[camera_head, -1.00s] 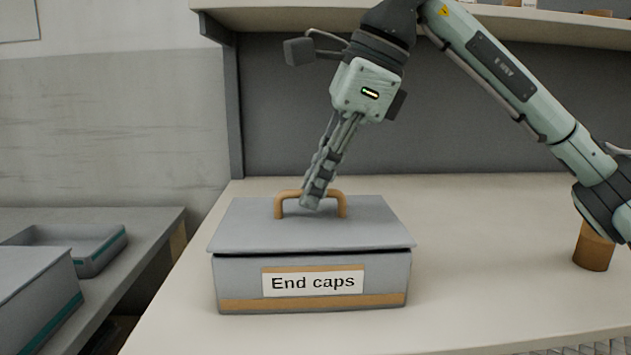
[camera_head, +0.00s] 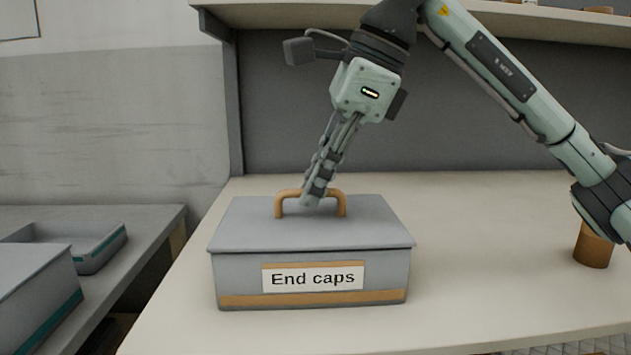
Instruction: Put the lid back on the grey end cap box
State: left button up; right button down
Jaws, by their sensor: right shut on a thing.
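The grey end cap box (camera_head: 235,280) stands on the pale worktop, with an "End caps" label and an orange-brown band on its front. Its grey lid (camera_head: 370,225) lies flat over the box top, and no dark gap shows along the front edge. The lid's orange-brown handle (camera_head: 281,205) stands up in the middle. My right gripper (camera_head: 312,200) reaches down from above and is shut on the handle; its fingers hide part of the handle's bar. My left gripper is not in view.
A brown cylinder (camera_head: 593,246) stands on the worktop (camera_head: 480,265) at the right, below my right arm. A lower grey bench at the left holds a grey tray (camera_head: 100,250) and a grey box (camera_head: 35,300). A shelf (camera_head: 290,20) runs overhead.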

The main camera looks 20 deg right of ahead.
jog(key=c, duration=1.6)
grip_release()
jog(key=shift+o, duration=0.8)
jog(key=o, duration=0.4)
jog(key=shift+r, duration=0.15)
